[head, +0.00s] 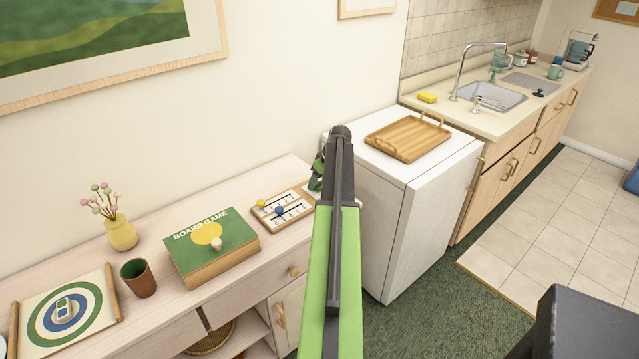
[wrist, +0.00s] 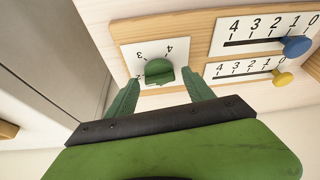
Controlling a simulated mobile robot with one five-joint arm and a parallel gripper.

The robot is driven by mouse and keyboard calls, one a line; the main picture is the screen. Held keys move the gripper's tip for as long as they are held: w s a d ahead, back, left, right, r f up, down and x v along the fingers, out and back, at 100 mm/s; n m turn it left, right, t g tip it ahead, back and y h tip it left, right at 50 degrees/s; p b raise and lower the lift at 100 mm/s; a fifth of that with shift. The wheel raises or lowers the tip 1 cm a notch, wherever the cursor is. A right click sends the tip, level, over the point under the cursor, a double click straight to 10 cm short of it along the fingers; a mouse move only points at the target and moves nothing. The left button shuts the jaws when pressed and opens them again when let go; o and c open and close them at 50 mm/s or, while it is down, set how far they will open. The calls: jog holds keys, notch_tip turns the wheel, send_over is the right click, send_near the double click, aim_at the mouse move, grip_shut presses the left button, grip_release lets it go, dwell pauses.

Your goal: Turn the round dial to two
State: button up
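The round dial (wrist: 158,71) is a green knob on a white plate (wrist: 135,50) marked with numbers, set in a wooden board. The plate appears turned over in the wrist view; a 3 and a 4 show beyond the knob. I cannot tell which number the dial points to. My gripper (wrist: 163,84) is open, its two green fingers apart on either side of the dial, with gaps showing between them and the knob. In the head view my gripper (head: 317,172) is partly behind my arm, which hides the dial.
Beside the dial is a slider panel (head: 284,208) with a blue knob (wrist: 297,46) and a yellow knob (wrist: 282,78). A board game box (head: 210,247), brown cup (head: 139,277) and yellow vase (head: 121,233) share the cabinet top. A white appliance (head: 418,215) bears a wooden tray (head: 408,137).

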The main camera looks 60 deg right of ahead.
jog(key=c, duration=1.2)
jog(key=shift+d+n+y, duration=0.15)
jog(key=shift+n+y, duration=0.25)
jog(key=shift+n, duration=0.4)
jog(key=shift+c, duration=0.2)
jog(key=shift+n, duration=0.6)
jog(key=o, duration=1.4)
jog(key=shift+c, duration=0.2)
jog(key=shift+r, duration=0.1)
jog(key=p+v, duration=1.6)
jog(key=v, duration=0.1)
jog(key=shift+s, duration=0.15)
